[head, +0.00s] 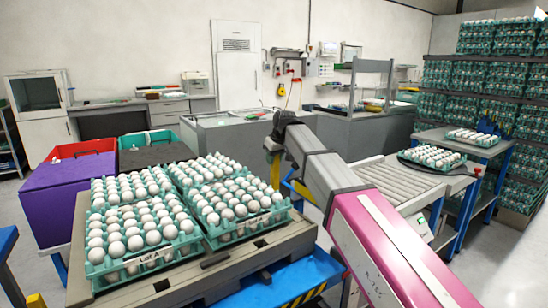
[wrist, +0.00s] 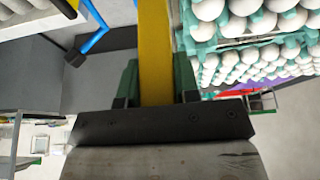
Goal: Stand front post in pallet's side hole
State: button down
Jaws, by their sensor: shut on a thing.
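A yellow post (wrist: 155,45) stands between the green fingers of my gripper (wrist: 155,85) in the wrist view, and my gripper is shut on it. In the head view the post (head: 275,172) hangs upright below my wrist, just beyond the pallet's right back corner, apart from the pallet as far as I can tell. The grey-brown pallet (head: 205,277) lies at front left, with dark openings in its near side. Teal trays of white eggs (head: 140,265) fill its top; the front tray bears a "Lot A" label. The post's lower end is hidden in the wrist view.
A blue stand (head: 292,278) with striped edging carries the pallet. A roller conveyor (head: 398,186) lies right of my arm, leading to a table (head: 462,148) with an egg tray. Purple and dark bins (head: 70,200) stand behind the pallet at left. Stacked egg trays (head: 470,85) fill racks at far right.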

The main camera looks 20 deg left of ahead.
aim_at(274, 168)
jog(key=shift+f, duration=2.35)
jog(key=c, duration=0.8)
grip_release()
jog(key=shift+r, duration=0.1)
jog(key=v, duration=1)
jog(key=shift+s+d+r, duration=0.1)
jog(key=shift+s+r, duration=0.05)
jog(key=shift+r, duration=0.15)
